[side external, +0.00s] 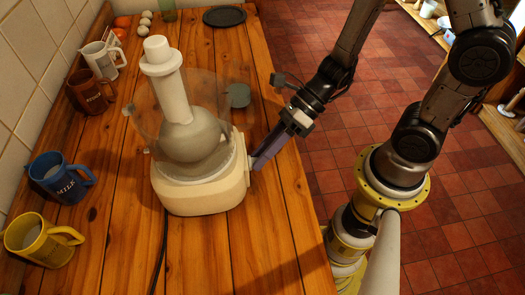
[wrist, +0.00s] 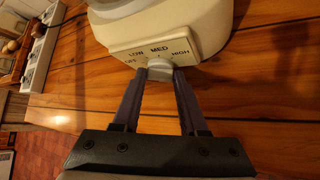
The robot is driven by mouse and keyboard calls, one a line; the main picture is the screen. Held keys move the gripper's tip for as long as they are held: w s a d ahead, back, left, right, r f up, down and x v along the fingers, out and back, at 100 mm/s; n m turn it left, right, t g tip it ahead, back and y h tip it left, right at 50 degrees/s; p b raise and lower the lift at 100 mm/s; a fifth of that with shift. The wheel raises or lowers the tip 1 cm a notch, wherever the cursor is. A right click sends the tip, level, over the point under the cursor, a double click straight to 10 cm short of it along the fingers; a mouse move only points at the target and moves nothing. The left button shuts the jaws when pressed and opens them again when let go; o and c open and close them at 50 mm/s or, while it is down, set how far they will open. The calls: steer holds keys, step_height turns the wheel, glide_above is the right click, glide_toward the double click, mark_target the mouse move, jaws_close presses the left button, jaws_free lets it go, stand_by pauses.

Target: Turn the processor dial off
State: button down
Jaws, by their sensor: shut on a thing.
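The food processor (side external: 205,190) stands upright on the wooden counter, cream-coloured with a clear bowl and a white feed tube. Its base also shows at the top of the wrist view (wrist: 205,20). The control panel reads OFF, LOW, MED and HIGH. The white dial (wrist: 160,70) sits at the panel's lower edge, below MED; its pointer setting is too small to tell. My gripper (wrist: 161,75) has its two purple fingers closed on either side of the dial. In the side view my gripper (side external: 254,163) meets the processor's right side, and the dial is hidden.
Blue (side external: 62,178), yellow (side external: 40,240), brown (side external: 90,92) and white (side external: 103,58) mugs line the wall side of the counter. A dark plate (side external: 225,16) lies at the far end. A black cord (side external: 158,250) runs toward the front. The counter's right front is clear.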

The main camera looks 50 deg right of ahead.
stand_by(0.3)
steer(key=c, duration=0.7)
jaws_free()
steer(key=shift+d+r, duration=0.1)
steer(key=v, duration=1.3)
steer(key=shift+s+d+r, duration=0.1)
steer(key=shift+d+r, duration=0.1)
steer(key=shift+a, duration=0.1)
